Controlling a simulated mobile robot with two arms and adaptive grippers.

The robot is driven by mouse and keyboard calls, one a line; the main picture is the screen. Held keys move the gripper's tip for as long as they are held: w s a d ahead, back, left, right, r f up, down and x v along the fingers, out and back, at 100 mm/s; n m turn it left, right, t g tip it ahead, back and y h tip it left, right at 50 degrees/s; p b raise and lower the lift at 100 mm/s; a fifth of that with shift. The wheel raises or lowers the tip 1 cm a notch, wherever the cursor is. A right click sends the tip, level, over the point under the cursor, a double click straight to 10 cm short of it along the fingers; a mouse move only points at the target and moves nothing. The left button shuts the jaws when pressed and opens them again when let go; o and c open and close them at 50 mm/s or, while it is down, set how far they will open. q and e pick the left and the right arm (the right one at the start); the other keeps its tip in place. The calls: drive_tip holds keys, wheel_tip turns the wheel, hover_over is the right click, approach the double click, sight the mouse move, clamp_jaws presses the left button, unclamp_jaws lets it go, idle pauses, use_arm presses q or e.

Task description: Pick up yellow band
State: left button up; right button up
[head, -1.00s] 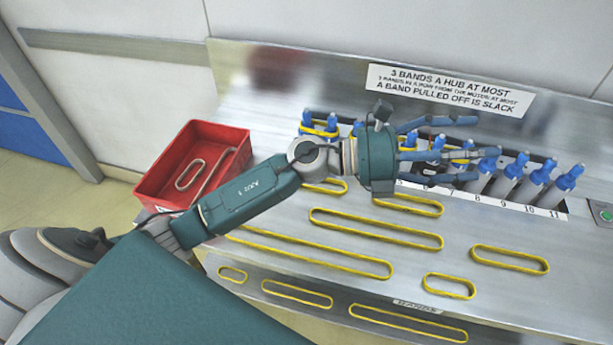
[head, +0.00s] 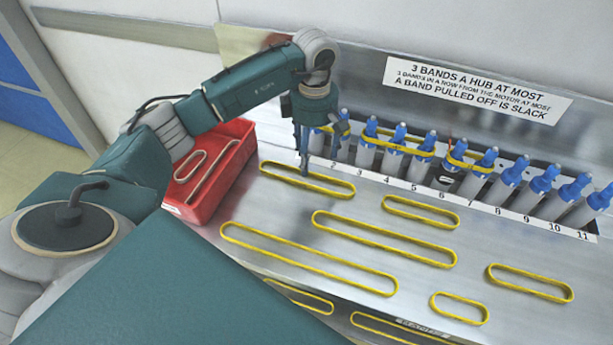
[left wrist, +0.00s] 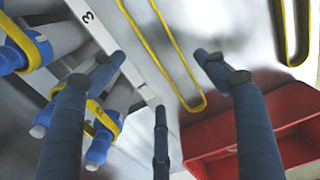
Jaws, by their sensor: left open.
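Several yellow bands lie flat on the metal table. One yellow band (head: 268,171) lies nearest the numbered row, beside the red box; my left gripper (head: 320,168) points down over it. In the left wrist view, the left gripper (left wrist: 158,75) has its fingers apart, with a yellow band (left wrist: 179,52) showing between them; nothing is held. Other yellow bands are a short one (head: 421,199), a long one (head: 384,226), a longer one (head: 308,246) and one at the right (head: 530,270). My right gripper is not in view.
A row of blue-topped hubs (head: 398,147), numbered along a white strip, stands behind the bands; some carry yellow bands. A red box (head: 205,207) with pale bands inside stands at the left. A sign (head: 478,88) is on the back panel.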

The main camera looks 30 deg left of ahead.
sight(310, 178)
use_arm(q)
drive_tip(key=shift+f, duration=0.8)
drive_tip(key=f, duration=0.1)
drive_tip(key=f+p, duration=0.1)
drive_tip(key=f, duration=0.1)
drive_tip(key=f+p, duration=0.1)
drive_tip(key=shift+s+a+f, duration=0.15)
drive_tip(key=shift+s+a, duration=0.05)
drive_tip(key=shift+s, duration=0.1)
drive_tip(key=shift+w+f, duration=0.1)
drive_tip(key=shift+f, duration=0.35)
drive_tip(key=c, duration=1.3)
